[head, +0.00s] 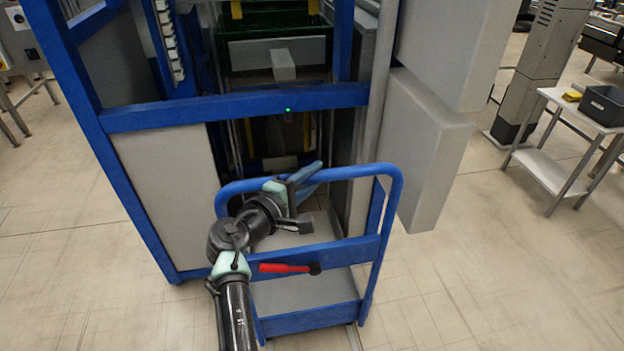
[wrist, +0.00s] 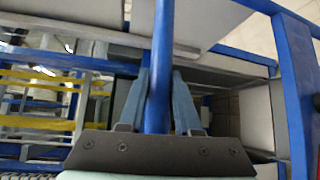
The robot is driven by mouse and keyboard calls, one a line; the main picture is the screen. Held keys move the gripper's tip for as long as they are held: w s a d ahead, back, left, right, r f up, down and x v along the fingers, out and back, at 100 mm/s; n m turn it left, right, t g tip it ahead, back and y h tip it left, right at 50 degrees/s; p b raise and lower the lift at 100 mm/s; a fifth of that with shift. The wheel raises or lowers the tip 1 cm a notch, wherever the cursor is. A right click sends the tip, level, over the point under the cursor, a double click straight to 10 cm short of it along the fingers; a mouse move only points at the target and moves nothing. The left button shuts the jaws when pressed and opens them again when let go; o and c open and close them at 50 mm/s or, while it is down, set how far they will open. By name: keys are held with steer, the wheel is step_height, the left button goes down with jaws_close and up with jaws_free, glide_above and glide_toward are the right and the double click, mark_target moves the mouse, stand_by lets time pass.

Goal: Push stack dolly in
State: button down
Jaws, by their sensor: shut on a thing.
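The stack dolly (head: 308,323) has a blue frame, a grey deck and a tall blue push handle (head: 350,171). It stands on the floor at the opening of a blue-framed machine. Its handle end is outside the frame; its far end is hidden in the shadow of the opening. No crates show on the visible part of its deck. My gripper (head: 304,181) is shut on the top bar of the handle. In the wrist view, my gripper's two fingers (wrist: 160,85) lie on either side of the blue bar (wrist: 160,50).
The machine's blue crossbar (head: 240,108) with a small green light runs above the opening. A grey panel (head: 165,180) stands to its left and grey box-shaped panels (head: 415,145) jut out to its right. A white side table (head: 580,115) with a dark bin stands farther right. Floor in front is clear.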

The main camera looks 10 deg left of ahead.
steer(key=shift+w+a+r, duration=0.1)
steer(key=shift+a+r, duration=0.1)
steer(key=c, duration=1)
jaws_free()
steer(key=o, duration=0.4)
steer(key=shift+w+f, duration=0.15)
steer(key=p+v, duration=0.1)
steer(key=v, duration=1.2)
steer(key=shift+d, duration=0.1)
